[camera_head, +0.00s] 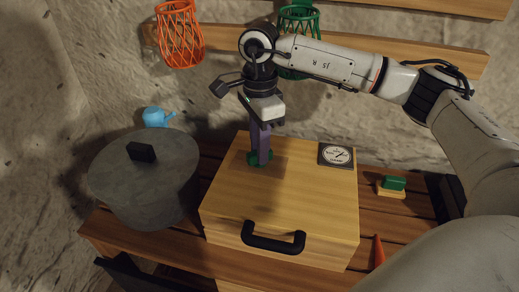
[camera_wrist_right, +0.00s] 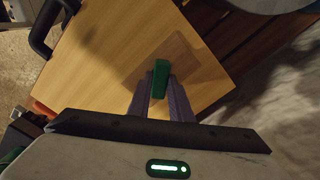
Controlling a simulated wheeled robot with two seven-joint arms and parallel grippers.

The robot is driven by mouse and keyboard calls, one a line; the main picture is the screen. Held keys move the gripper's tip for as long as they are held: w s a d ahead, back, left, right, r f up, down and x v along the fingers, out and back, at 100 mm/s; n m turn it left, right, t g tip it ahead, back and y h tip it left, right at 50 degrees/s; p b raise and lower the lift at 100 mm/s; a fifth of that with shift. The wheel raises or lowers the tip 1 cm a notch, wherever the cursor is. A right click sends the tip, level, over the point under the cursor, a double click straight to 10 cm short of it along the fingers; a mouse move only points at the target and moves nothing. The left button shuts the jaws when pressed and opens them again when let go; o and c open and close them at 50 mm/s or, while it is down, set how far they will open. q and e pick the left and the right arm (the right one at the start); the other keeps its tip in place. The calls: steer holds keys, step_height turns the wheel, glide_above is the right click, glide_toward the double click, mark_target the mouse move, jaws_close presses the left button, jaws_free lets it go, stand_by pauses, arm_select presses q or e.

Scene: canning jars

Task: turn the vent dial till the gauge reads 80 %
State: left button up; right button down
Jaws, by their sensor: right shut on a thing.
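The vent dial (camera_wrist_right: 160,78) is green and sits on the top of a light wooden box (camera_head: 305,200). In the head view only its green edges (camera_head: 255,160) show around my fingertips. My right gripper (camera_wrist_right: 160,98) points down from above and is shut on the dial's raised green grip. The gauge (camera_head: 337,155) is a dark square plate with a pale round face, on the box top right of the dial. Its needle and figures are too small to read surely. My left gripper is in neither view.
A large grey lidded pot (camera_head: 145,185) stands left of the box. The box has a black handle (camera_head: 272,239) in front. A green and yellow sponge-like block (camera_head: 392,187) and an orange cone (camera_head: 379,250) lie to the right. A blue watering can (camera_head: 157,117) and hanging baskets (camera_head: 180,35) are behind.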

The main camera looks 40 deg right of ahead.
steer(key=shift+n, duration=0.8)
steer(key=c, duration=1.6)
jaws_free()
steer(key=shift+r, duration=0.1)
step_height(320, 180, up, 10)
steer(key=shift+r+b, duration=0.1)
steer(key=shift+b, duration=0.25)
